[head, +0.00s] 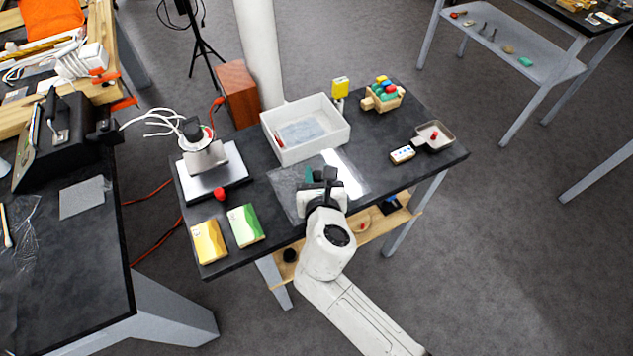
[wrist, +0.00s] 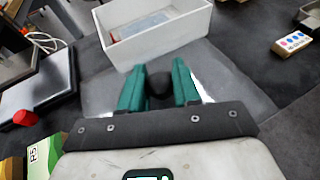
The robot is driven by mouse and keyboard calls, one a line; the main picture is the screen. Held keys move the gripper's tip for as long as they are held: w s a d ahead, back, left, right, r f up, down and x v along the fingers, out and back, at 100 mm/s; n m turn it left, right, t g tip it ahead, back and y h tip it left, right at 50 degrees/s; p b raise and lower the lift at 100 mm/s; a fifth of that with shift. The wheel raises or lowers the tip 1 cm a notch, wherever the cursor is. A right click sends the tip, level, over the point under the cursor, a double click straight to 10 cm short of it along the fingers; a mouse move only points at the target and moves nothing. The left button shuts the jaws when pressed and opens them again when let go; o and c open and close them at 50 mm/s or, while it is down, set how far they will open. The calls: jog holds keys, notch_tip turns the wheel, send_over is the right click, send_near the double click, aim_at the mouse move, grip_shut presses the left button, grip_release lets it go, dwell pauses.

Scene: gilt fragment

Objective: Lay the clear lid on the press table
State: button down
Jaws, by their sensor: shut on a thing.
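The clear lid (head: 348,180) is a thin see-through sheet with bright glare, in front of the white bin. It also shows in the wrist view (wrist: 232,88), spreading out on both sides of my fingers. My gripper (head: 318,177) is over the lid, its green fingers closed on a dark round knob (wrist: 158,84). The knob appears to belong to the lid. The dark table (head: 376,137) lies under the lid; I cannot tell whether the lid touches it. My wrist and arm hide the lid's near middle part.
The white bin (head: 336,123) stands just behind the lid. A metal press (head: 205,160) with a red knob (head: 219,194) is at left, near yellow (head: 209,241) and green (head: 245,226) boxes. A dotted block (head: 402,154) and small tray (head: 447,141) are at right.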

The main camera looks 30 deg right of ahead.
jog(key=shift+w+f, duration=0.25)
jog(key=shift+f, duration=0.05)
jog(key=shift+w+f, duration=0.1)
jog(key=shift+f, duration=1.45)
jog(key=shift+b, duration=0.3)
jog(key=c, duration=0.8)
grip_release()
jog(key=shift+f, duration=0.15)
jog(key=shift+a+r, duration=0.1)
jog(key=shift+r, duration=0.1)
jog(key=v, duration=1.2)
